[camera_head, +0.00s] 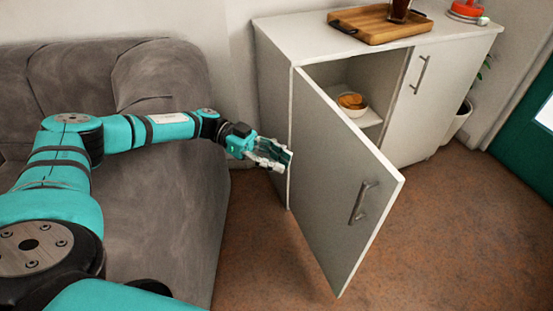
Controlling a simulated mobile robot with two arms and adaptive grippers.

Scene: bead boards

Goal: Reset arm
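My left arm reaches in from the left, over the grey sofa. My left gripper (274,157) is at the hinge side of the open cabinet door (338,190), near its outer face. Whether it touches the door cannot be told. Its fingers look parted and nothing shows between them. The door stands swung out toward me, with a metal handle (362,202) on its face. My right gripper is not in view.
The white cabinet (275,95) holds a bowl of food (352,103) inside. A wooden tray (375,25) with a dark drink (398,10) stands on top. The sofa (165,190) fills the left. The brown floor (450,240) is clear at right.

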